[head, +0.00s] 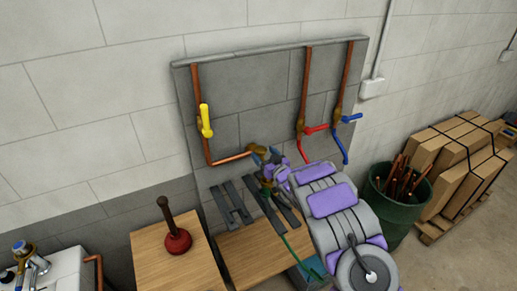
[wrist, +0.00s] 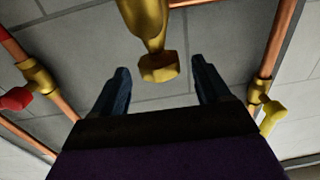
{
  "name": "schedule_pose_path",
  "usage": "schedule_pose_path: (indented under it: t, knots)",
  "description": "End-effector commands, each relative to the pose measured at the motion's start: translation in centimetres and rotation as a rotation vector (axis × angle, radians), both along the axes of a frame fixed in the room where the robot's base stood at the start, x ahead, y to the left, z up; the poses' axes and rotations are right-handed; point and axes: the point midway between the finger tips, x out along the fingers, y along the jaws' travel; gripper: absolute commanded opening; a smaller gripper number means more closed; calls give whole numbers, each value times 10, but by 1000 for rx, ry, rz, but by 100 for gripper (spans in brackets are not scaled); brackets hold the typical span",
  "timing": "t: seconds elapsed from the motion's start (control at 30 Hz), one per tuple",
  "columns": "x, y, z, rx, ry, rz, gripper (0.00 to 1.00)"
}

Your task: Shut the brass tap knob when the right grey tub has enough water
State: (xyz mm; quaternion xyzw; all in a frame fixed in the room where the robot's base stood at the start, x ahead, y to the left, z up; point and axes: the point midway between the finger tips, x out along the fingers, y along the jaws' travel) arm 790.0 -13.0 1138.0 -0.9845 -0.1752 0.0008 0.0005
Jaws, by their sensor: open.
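The brass tap (wrist: 145,20) shows at the top of the wrist view, with its knob (wrist: 158,67) at its end. My gripper (wrist: 162,75) is open, with one dark blue finger on each side of the knob. I see gaps between the fingers and the knob, and no contact. In the head view my gripper (head: 266,153) is in front of the grey wall panel, at the right end of the low copper pipe. My arm hides much of the tap there. I cannot make out a grey tub or any water level in either view.
A yellow lever valve (head: 205,121), a red lever (head: 316,129) and a blue lever (head: 351,118) sit on copper pipes. A red plunger (head: 177,240) stands on a wooden top. Grey bars (head: 232,202) lie below my gripper. A green bin (head: 398,205) and boxes (head: 455,160) are right.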

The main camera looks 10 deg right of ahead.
Motion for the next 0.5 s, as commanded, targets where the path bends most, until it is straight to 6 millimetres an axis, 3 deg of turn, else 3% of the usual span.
schedule_pose_path:
  t: [0.2,0.5]
  knots:
    - [25,9,1,0,-3,1,76]
    - [45,16,0,0,0,-1,76]
